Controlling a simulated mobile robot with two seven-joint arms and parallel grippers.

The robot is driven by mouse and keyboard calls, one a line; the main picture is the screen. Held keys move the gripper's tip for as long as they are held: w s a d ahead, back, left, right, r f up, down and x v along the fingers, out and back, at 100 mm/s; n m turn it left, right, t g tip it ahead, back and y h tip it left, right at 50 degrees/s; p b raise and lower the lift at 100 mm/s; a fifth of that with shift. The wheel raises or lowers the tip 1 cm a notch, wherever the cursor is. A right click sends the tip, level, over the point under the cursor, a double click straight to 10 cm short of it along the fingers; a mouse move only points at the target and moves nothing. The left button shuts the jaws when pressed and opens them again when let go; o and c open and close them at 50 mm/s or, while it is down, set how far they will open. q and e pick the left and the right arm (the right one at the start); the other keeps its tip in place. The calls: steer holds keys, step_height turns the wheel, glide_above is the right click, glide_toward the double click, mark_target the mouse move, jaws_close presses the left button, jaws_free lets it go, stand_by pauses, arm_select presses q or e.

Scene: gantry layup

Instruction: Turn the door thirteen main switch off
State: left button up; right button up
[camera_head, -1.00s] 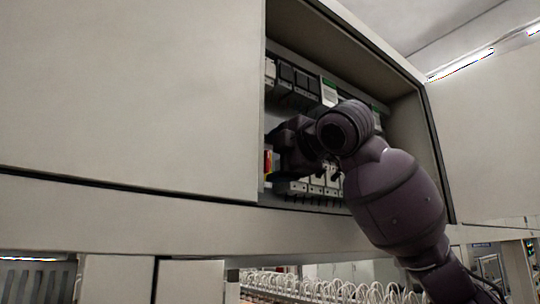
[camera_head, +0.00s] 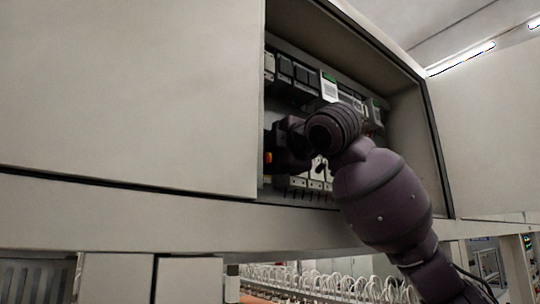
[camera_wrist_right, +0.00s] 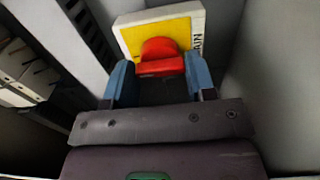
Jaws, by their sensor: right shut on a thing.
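The main switch has a red knob (camera_wrist_right: 160,58) on a yellow plate (camera_wrist_right: 128,42), with dark lettering partly visible on its pale side. In the right wrist view, the blue fingers of my right gripper (camera_wrist_right: 160,78) stand on either side of the knob, and the gripper is shut on it. In the head view my right gripper (camera_head: 278,147) reaches into the open cabinet at its left side. My left gripper is out of view.
Dark breakers (camera_head: 293,72) line the upper row inside the cabinet, and pale breakers (camera_head: 312,177) sit below my wrist. The cabinet's left panel (camera_head: 130,90) and open right door (camera_head: 485,140) flank the opening. Grey walls stand close around the switch.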

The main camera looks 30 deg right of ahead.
steer(key=shift+n, duration=0.3)
steer(key=n, duration=0.3)
steer(key=shift+n, duration=0.3)
steer(key=n, duration=0.4)
steer(key=shift+n, duration=0.3)
steer(key=n, duration=0.4)
steer(key=shift+n, duration=0.3)
steer(key=shift+f+n, duration=0.1)
steer(key=shift+n, duration=2.1)
steer(key=o, duration=0.9)
steer(key=shift+o, duration=0.2)
